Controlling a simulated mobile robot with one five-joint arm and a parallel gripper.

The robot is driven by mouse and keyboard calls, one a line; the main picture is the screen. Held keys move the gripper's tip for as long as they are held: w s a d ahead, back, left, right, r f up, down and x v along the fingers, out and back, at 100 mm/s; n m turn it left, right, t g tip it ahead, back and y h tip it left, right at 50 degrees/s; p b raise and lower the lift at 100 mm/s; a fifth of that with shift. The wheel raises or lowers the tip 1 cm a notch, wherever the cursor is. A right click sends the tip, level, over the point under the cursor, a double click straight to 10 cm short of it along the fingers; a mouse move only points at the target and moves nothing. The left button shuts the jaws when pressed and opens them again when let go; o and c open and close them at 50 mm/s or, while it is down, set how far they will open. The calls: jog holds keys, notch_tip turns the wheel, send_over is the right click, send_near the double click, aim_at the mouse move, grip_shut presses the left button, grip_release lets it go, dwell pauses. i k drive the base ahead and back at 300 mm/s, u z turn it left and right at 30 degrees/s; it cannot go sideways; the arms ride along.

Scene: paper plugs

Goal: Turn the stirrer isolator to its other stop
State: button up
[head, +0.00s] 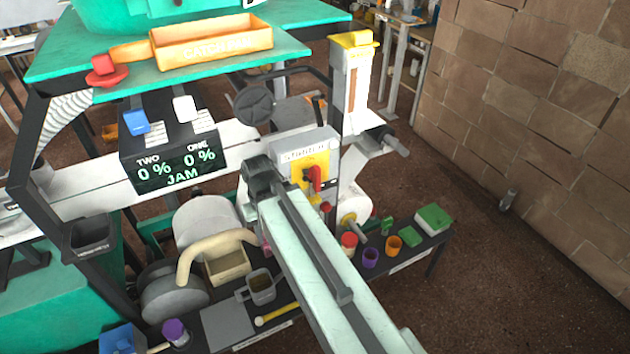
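The stirrer isolator is a grey box (290,150) with a lettered top strip and a yellow plate, just right of the picture's middle. A red handle (315,178) stands on the yellow plate and looks roughly upright. My pale green arm rises from the bottom edge to a dark joint just left of the isolator, and covers part of the box's lower left. I cannot make out my gripper's fingers, so I cannot see whether they touch the handle.
A black display (175,165) reads TWO 0 %, ONE 0 %, JAM. An orange catch tray (212,42) sits on the green top. A low dark bench (432,246) holds cups, a grey mug (261,287) and green blocks. A brick wall (540,90) stands right; the floor before it is mostly clear.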

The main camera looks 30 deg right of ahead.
aim_at(313, 175)
jog(key=k, duration=0.5)
jog(key=z, duration=1.2)
jog(key=k, duration=0.4)
jog(key=u, duration=1.75)
jog(key=i, duration=0.15)
jog(key=u, duration=0.2)
